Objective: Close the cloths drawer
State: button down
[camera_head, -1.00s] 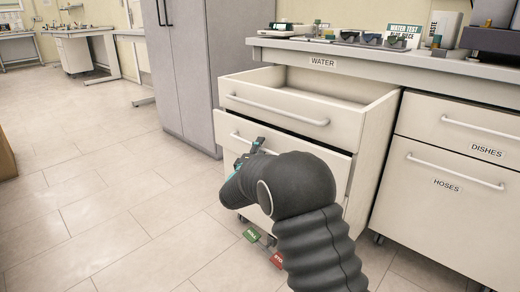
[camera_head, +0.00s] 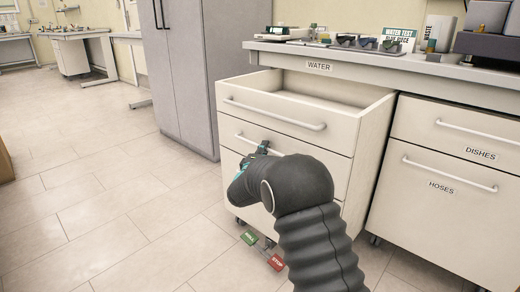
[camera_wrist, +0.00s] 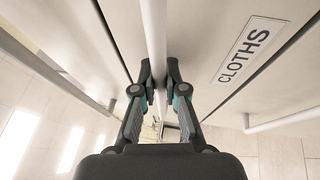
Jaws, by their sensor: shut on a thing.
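The cloths drawer (camera_head: 318,167) is the middle front of the white cabinet, below a top front with its own bar handle. Its face looks about level with the top front in the head view; any small remaining gap is hard to judge. The wrist view shows the drawer's CLOTHS label (camera_wrist: 246,50) right of its white bar handle (camera_wrist: 155,35). My gripper (camera_wrist: 159,72) is shut on this handle, one finger on each side. In the head view my gripper (camera_head: 261,150) is at the drawer's left part, and my arm hides much of the lower front.
The white cabinet's top compartment (camera_head: 318,88) is open above, in front of the WATER counter (camera_head: 372,75). A cabinet labelled DISHES and HOSES (camera_head: 445,190) stands right; a grey locker (camera_head: 188,80) stands back left.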

jog(key=c, duration=1.2)
grip_release()
jog(key=shift+w+d, duration=0.15)
jog(key=shift+d, duration=0.1)
jog(key=v, duration=1.2)
